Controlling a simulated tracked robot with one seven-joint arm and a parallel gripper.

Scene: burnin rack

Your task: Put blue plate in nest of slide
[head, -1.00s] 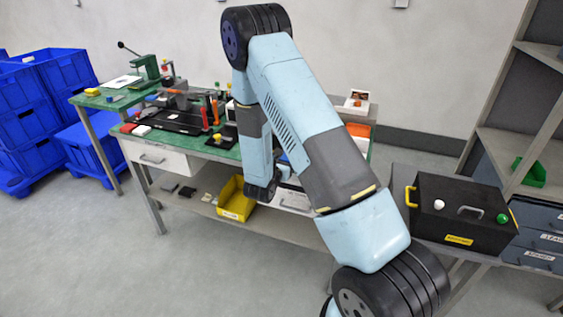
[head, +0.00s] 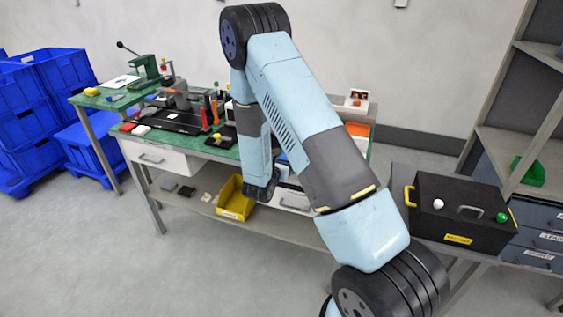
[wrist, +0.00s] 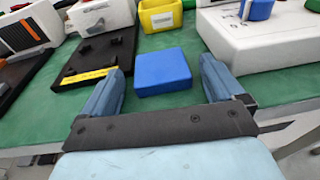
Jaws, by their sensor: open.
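In the wrist view a blue plate (wrist: 162,71), a small flat square block, lies on the green bench top (wrist: 150,118). My gripper (wrist: 161,85) is open, with its two blue-grey fingers to the left and right of the plate's near side. Nothing is held between them. Left of the plate is a black fixture (wrist: 92,62) with a yellow label, which may be the slide; I cannot make out a nest for certain. In the head view my arm hides the gripper and the plate.
A white box (wrist: 262,40) with a blue knob stands close right of my gripper. A yellow bin (wrist: 160,15) is behind the plate. In the head view, a black case (head: 462,212) stands on the right bench and blue crates (head: 62,85) are stacked at the left.

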